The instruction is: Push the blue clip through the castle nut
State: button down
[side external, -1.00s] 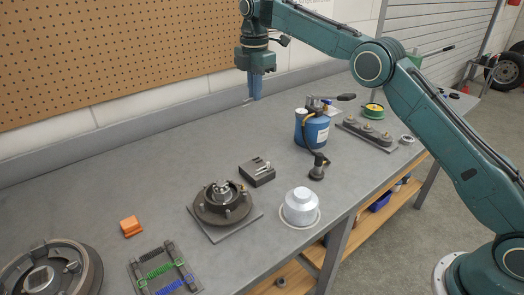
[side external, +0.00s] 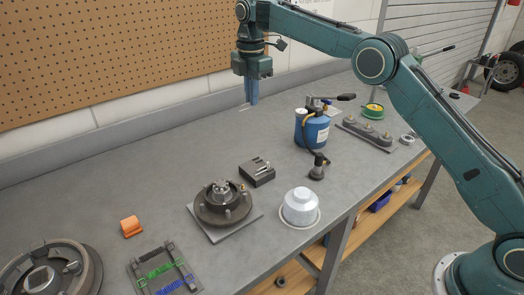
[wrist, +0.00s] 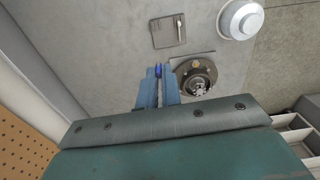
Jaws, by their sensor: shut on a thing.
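My gripper (side external: 252,103) is high above the back of the bench, fingers pointing down. In the wrist view its blue fingers (wrist: 158,88) are shut on a small blue clip (wrist: 158,70), which sticks out past the tips. The castle nut (side external: 221,188) sits at the centre of a dark round hub on a square plate, in front of and below my gripper. In the wrist view the castle nut (wrist: 198,84) is to the right of the clip, clearly apart. The nut's slots and hole are too small to make out.
A dark block with a pin (side external: 257,172) and a silver cap (side external: 300,207) stand near the hub. A blue gas torch (side external: 312,130) stands behind. An orange block (side external: 131,227), a rack with green and blue pieces (side external: 141,271) and a drum (side external: 90,283) are left.

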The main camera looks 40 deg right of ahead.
jog(key=s+a+f, duration=0.8)
jog(key=a, duration=0.1)
jog(key=shift+s+m, duration=0.3)
jog(key=shift+s, duration=0.1)
jog(key=shift+f, duration=0.25)
jog(key=shift+f, duration=1.75)
jog(key=shift+a+f, duration=0.2)
jog(key=shift+f, duration=0.3)
jog(key=shift+a, duration=1.55)
dwell(2.7)
